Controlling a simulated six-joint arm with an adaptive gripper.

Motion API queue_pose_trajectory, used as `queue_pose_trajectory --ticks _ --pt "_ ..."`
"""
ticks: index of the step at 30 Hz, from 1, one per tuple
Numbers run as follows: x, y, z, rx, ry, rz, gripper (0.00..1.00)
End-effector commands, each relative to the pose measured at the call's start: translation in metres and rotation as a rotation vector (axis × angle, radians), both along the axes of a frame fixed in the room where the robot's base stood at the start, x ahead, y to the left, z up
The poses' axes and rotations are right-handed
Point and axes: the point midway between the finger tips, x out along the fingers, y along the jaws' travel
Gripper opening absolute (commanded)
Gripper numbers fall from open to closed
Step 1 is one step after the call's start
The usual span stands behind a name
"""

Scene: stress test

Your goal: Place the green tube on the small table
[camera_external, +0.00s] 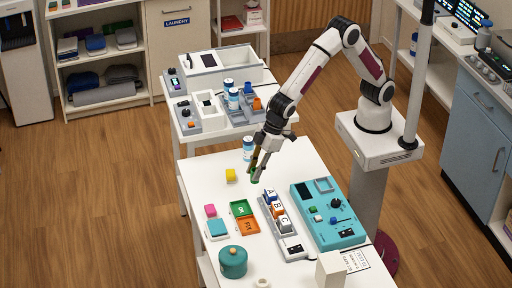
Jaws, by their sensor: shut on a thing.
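My gripper (259,160) is shut on the green tube (255,179), which hangs with its lower end above the far part of the near white table. The fingers hide most of the tube, and I cannot tell whether its end touches the surface. A smaller white table (177,130) stands behind the near one and holds several devices. A bottle with a blue cap (248,149) stands just left of my gripper.
A white bin (215,76) sits on the rear table. The near table's far right corner is bare.

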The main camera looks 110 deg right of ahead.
Motion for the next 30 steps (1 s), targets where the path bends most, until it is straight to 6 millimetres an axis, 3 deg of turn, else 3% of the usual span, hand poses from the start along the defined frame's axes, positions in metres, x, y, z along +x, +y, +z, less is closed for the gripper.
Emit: queue_pose_trajectory --ticks 11,21,25,30 --pt "-0.047 -0.068 -0.01 0.0 0.015 0.051 0.04" --pt "-0.092 -0.149 -0.005 0.016 0.013 -0.058 0.04" --pt "-0.104 -0.173 -0.001 0.023 0.013 -0.118 0.04" --pt "-0.104 -0.193 0.008 0.026 -0.004 -0.159 0.04"
